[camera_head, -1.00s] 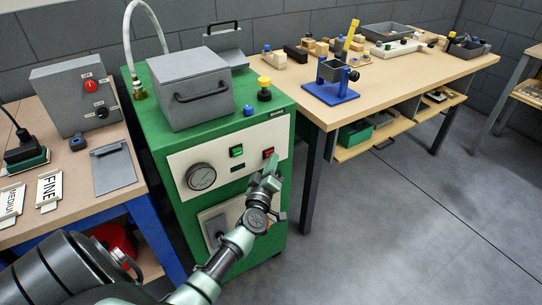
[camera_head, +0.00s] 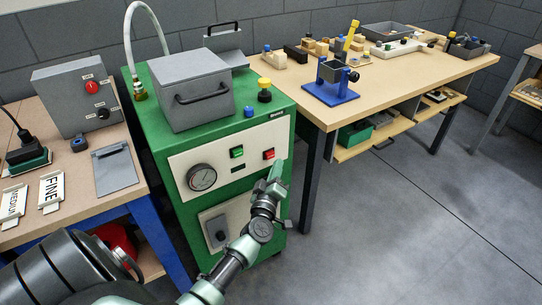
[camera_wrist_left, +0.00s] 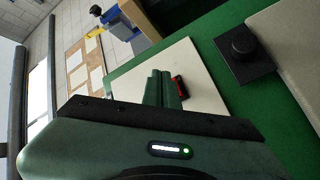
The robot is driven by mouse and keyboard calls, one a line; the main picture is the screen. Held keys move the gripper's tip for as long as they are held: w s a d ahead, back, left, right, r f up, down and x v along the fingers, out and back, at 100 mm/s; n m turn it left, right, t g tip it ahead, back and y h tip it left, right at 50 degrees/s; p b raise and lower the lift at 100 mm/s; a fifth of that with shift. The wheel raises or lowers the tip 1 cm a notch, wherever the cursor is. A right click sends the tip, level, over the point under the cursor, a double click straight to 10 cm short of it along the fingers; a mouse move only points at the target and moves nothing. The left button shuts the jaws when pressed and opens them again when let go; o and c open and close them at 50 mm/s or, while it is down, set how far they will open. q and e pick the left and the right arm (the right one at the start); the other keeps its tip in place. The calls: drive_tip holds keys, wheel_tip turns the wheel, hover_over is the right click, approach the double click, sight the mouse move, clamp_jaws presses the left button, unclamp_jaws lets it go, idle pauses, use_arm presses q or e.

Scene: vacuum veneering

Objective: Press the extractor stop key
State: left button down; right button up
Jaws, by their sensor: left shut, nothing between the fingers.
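The green cabinet (camera_head: 150,150) carries a pale front panel with a small red key (camera_head: 269,153) at its right and a green key (camera_head: 237,152) to the left of it. My left gripper (camera_head: 276,167) is shut and empty, its tip just below and right of the red key. In the left wrist view the closed fingers (camera_wrist_left: 164,88) stand before the pale panel, with the red key (camera_wrist_left: 179,88) showing just right of them. I cannot tell how wide the gap to the panel is.
A round gauge (camera_head: 202,177) and a lower switch plate (camera_head: 217,229) are on the cabinet front. A grey box (camera_head: 69,95) with a red button and a black knob stands on the left bench. The workbench (camera_head: 390,80) is on the right, with open floor before it.

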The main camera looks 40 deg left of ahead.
use_arm(q)
drive_tip(key=d, duration=0.1)
drive_tip(key=s+d, duration=0.1)
drive_tip(key=d+p, duration=0.1)
drive_tip(key=shift+s+d, duration=0.3)
drive_tip(key=shift+d, duration=0.1)
idle(0.5)
drive_tip(key=s+d+f+m+g+h, duration=0.25)
drive_tip(key=s+f, duration=0.25)
drive_tip(key=f, duration=0.5)
drive_tip(key=s+d+f+m+g+h, duration=0.2)
drive_tip(key=s+d+f+m, duration=0.25)
drive_tip(key=f, duration=0.55)
drive_tip(key=s+d+f+m+g+h, duration=0.25)
drive_tip(key=s+f, duration=0.25)
drive_tip(key=f, duration=0.4)
drive_tip(key=s+f+m+g, duration=0.2)
drive_tip(key=s+f, duration=0.4)
drive_tip(key=s, duration=0.6)
drive_tip(key=s+f+m+g+p, duration=0.1)
drive_tip(key=s+f+g, duration=0.3)
drive_tip(key=s, duration=0.8)
drive_tip(key=s+f+m+g, duration=0.3)
drive_tip(key=s+f, duration=0.4)
drive_tip(key=s, duration=0.5)
drive_tip(key=shift+d+f+m, duration=0.35)
drive_tip(key=shift+m, duration=0.2)
